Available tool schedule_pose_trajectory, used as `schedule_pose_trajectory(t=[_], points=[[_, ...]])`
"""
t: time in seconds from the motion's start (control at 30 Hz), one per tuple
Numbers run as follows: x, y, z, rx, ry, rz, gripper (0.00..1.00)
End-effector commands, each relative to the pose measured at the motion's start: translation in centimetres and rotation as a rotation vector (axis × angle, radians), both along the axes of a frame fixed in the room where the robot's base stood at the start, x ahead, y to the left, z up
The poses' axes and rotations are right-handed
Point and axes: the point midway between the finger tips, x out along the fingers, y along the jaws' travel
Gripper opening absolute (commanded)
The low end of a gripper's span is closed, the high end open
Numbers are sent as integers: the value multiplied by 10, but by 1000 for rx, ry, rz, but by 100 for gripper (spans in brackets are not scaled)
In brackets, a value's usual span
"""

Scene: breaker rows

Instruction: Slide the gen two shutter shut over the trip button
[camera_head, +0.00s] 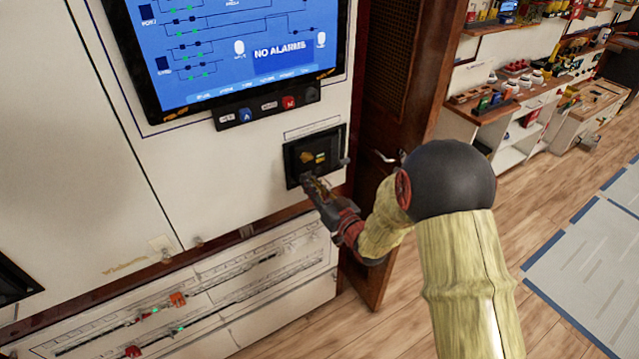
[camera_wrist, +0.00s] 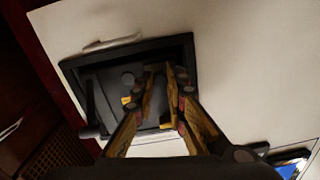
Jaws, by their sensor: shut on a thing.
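A small black-framed shutter unit (camera_head: 335,142) is set in the white cabinet front below the screen. My gripper (camera_head: 312,184) is at the unit's lower edge. The fingers hide the contact. I cannot make out the trip button or a gen two label.
A screen reading "NO ALARMS" (camera_head: 262,55) is above the unit, with a button strip (camera_head: 267,108) under it. Breaker rows (camera_head: 177,299) run below. A dark wooden post (camera_head: 385,110) stands close on the right. Open floor (camera_head: 545,200) lies beyond.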

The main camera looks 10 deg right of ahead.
Motion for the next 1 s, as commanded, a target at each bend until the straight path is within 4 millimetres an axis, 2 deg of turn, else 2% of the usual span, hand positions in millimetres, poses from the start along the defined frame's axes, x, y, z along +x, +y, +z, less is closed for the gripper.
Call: schedule_pose_trajectory(t=[0.2, 0.23, 0.57, 0.87, 1.0], points=[[-1, 3, 0, 0, 0, 7, 0], [-1, 3, 0, 0, 0, 7, 14], [-1, 2, 0, 0, 0, 5, 33], [-1, 1, 0, 0, 0, 3, 33], [-10, -3, 0, -1, 2, 1, 33]])
